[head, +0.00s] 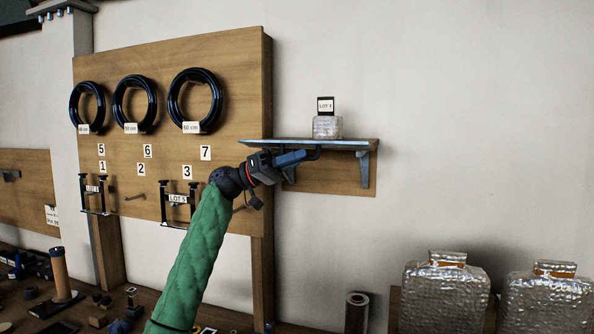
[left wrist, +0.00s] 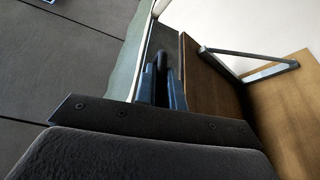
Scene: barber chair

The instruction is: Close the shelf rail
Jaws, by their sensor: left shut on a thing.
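The shelf (head: 350,142) is a narrow grey-blue board on brackets at the wooden panel's right side. A dark rail (head: 316,153) shows just under its front edge, mostly hidden by my gripper. My left gripper (head: 298,157) is at the front of the shelf, just below its edge, with its blue fingers shut on the rail. In the left wrist view a dark rounded piece of the rail (left wrist: 160,62) sits between the blue fingers (left wrist: 163,88). How far the rail is open or closed I cannot tell. My right gripper is out of view.
A wrapped glass block (head: 328,126) with a dark label card stands on the shelf. A wooden panel (head: 240,90) left of it holds black coils (head: 196,100) and black U-shaped frames (head: 178,202). Silvery wrapped bottles (head: 445,290) stand at lower right. The wall on the right is clear.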

